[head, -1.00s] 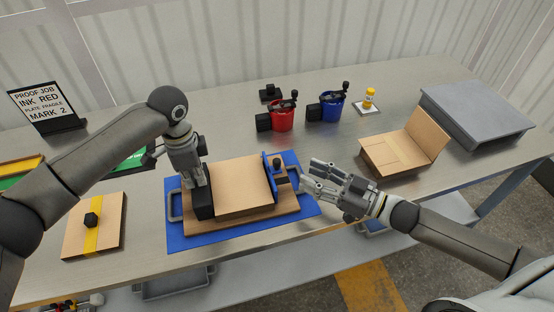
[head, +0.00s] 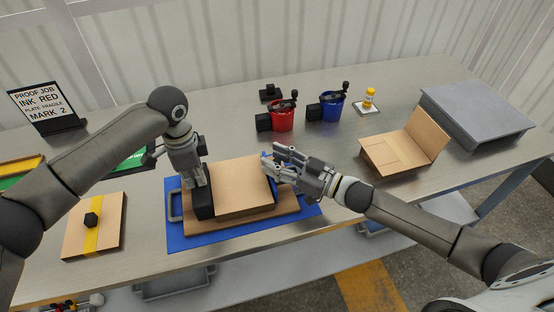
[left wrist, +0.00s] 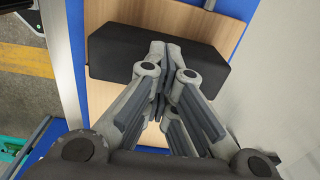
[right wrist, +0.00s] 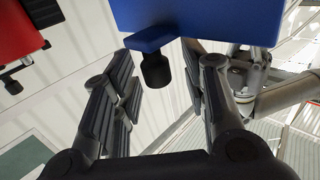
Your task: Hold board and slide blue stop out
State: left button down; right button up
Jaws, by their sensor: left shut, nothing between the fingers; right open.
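The wooden board (head: 243,187) lies on a blue mat (head: 192,242) near the table's front edge, with a black block (head: 204,205) along its left end. My left gripper (head: 196,184) is shut and empty, its fingertips at the black block; the left wrist view shows the tips against the block (left wrist: 110,55). The blue stop (head: 264,160) stands at the board's right end, mostly hidden behind my right gripper (head: 272,166). In the right wrist view the blue stop (right wrist: 215,18) and its black knob (right wrist: 155,72) lie beyond the open fingers, the knob between them.
A red pot (head: 282,117) and a blue pot (head: 331,107) stand behind the mat. An open cardboard box (head: 392,155) and a grey box (head: 478,112) are to the right. A board with a yellow strip (head: 95,230) lies at left.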

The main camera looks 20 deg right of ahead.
pick_arm(q)
jog(key=shift+s+f, duration=0.15)
jog(key=shift+f, duration=0.15)
pick_arm(e)
grip_shut()
pick_arm(q)
jog(key=shift+a, duration=0.1)
pick_arm(e)
jog(key=d, duration=0.6)
jog(key=shift+s+d+f, duration=0.1)
jog(key=shift+s+d, duration=0.05)
jog(key=shift+d, duration=0.2)
pick_arm(q)
jog(key=shift+a, duration=0.1)
pick_arm(e)
grip_release()
